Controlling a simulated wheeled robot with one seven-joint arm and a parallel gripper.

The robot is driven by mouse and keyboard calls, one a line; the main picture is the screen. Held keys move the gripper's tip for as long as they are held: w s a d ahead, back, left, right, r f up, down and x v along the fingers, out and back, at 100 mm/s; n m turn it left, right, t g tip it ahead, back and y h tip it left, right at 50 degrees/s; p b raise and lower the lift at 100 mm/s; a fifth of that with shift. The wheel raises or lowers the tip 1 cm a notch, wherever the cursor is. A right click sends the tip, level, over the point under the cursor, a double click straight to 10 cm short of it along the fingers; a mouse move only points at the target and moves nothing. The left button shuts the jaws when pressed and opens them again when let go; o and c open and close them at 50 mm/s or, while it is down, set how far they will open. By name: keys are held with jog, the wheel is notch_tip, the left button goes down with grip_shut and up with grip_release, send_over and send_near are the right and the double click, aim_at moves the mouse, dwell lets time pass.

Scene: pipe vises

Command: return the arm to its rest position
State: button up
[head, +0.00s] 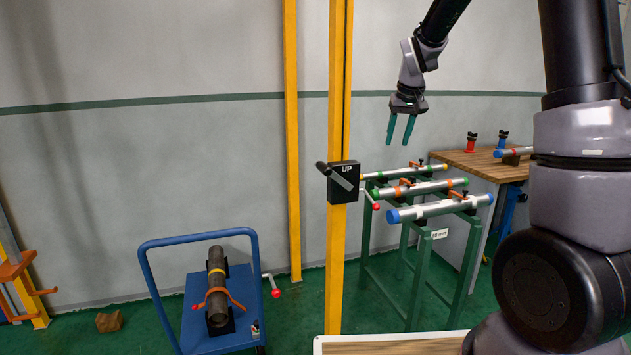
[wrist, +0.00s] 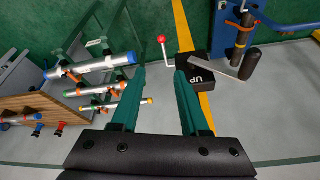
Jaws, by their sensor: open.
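My gripper (head: 401,130) hangs in the air in the head view, its two teal fingers pointing down and apart. It is open and nothing is between the fingers. It is in front of the grey wall, above the green pipe stand (head: 421,270) and right of the yellow post (head: 337,260). In the wrist view my gripper (wrist: 160,75) also shows as two separated teal fingers. Beyond them are the black UP box (wrist: 199,76) and a red-knobbed crank (wrist: 162,41).
Several silver pipes with coloured ends (head: 440,207) lie on the stand. A wooden bench (head: 480,164) stands behind it at right. The black UP box (head: 343,182) sits on the post. A blue cart (head: 195,290) with a dark pipe (head: 217,285) stands at left. The upper wall area is clear.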

jog(key=s+d+r+m+t+y, duration=0.1)
jog(key=s+r, duration=0.4)
jog(key=s, duration=0.2)
jog(key=s+r+m, duration=0.1)
jog(key=s+r, duration=0.3)
jog(key=s, duration=0.4)
jog(key=s+m+t, duration=0.1)
jog(key=s+m, duration=0.1)
jog(key=s, duration=1.4)
jog(key=shift+r+t+y, duration=0.3)
jog(key=shift+r+t, duration=0.1)
jog(key=shift+r, duration=0.05)
jog(key=shift+a, duration=0.1)
